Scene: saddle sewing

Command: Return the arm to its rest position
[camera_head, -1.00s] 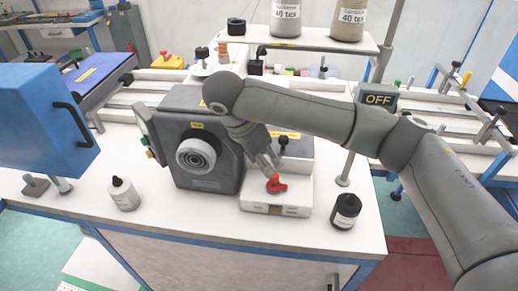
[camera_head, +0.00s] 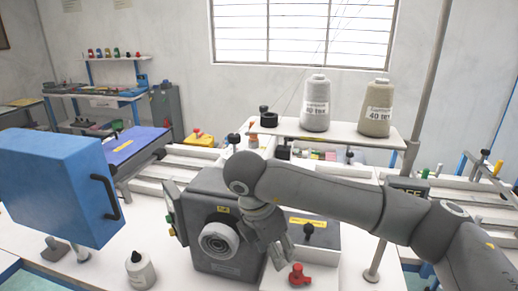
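My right arm reaches in from the right, across the front of the grey machine (camera_head: 208,199). My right gripper (camera_head: 281,261) points down beside the machine's right side. Its fingertips are just left of and above a red knob (camera_head: 299,275) on the white block, apart from it in the picture. The fingers are small and seen at an angle, so how far they are open is unclear, and no held object shows. My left gripper is not in view.
A blue box with a black handle (camera_head: 62,180) stands at left. A white bottle (camera_head: 140,270) is in front of the machine. Thread cones (camera_head: 316,100) and (camera_head: 376,106) stand on the white shelf (camera_head: 350,131) behind my arm. A metal pole (camera_head: 424,85) rises at right.

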